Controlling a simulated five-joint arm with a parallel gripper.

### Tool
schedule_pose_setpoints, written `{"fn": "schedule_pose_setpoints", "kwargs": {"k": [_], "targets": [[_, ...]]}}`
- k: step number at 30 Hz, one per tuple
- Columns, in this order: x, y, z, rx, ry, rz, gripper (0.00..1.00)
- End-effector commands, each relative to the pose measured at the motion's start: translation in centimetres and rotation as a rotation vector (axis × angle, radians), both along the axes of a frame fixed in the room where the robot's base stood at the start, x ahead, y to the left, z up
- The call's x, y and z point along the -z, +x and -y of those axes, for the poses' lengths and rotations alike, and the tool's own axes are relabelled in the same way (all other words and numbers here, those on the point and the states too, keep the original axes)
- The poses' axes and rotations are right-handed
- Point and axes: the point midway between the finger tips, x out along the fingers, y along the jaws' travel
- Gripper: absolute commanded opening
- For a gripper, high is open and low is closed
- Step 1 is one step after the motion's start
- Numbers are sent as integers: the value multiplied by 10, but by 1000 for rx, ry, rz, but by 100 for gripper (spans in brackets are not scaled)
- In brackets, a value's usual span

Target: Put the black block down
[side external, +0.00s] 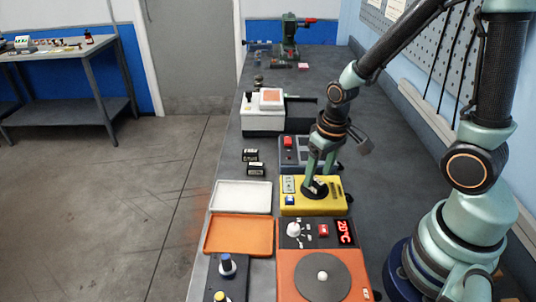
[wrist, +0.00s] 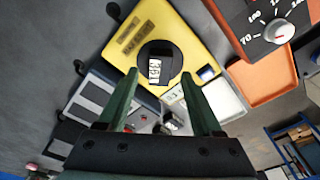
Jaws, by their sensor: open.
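A black block with a white label (wrist: 158,68) sits on the round black pan (wrist: 150,48) of a yellow scale-like device (wrist: 190,35). In the side view, the yellow device (side external: 328,208) is at the middle of the bench, and the block (side external: 317,188) is largely hidden by the fingers. My gripper (wrist: 160,76) is open, with one finger to each side of the block in the wrist view. In the side view my gripper (side external: 319,178) is low over the pan. I cannot tell whether the fingers touch the block.
Two other black blocks (side external: 256,169) stand beyond the white tray (side external: 240,185). An orange tray (side external: 238,218) is in front of it. An orange hotplate (side external: 290,262) with a red display stands nearer. A grey device with a red button (side external: 288,142) is behind the yellow one.

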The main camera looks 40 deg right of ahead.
Motion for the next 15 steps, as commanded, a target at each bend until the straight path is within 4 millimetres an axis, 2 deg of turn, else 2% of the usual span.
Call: {"fn": "schedule_pose_setpoints", "kwargs": {"k": [15], "targets": [[-78, -9, -1, 0, -1, 6, 67]]}}
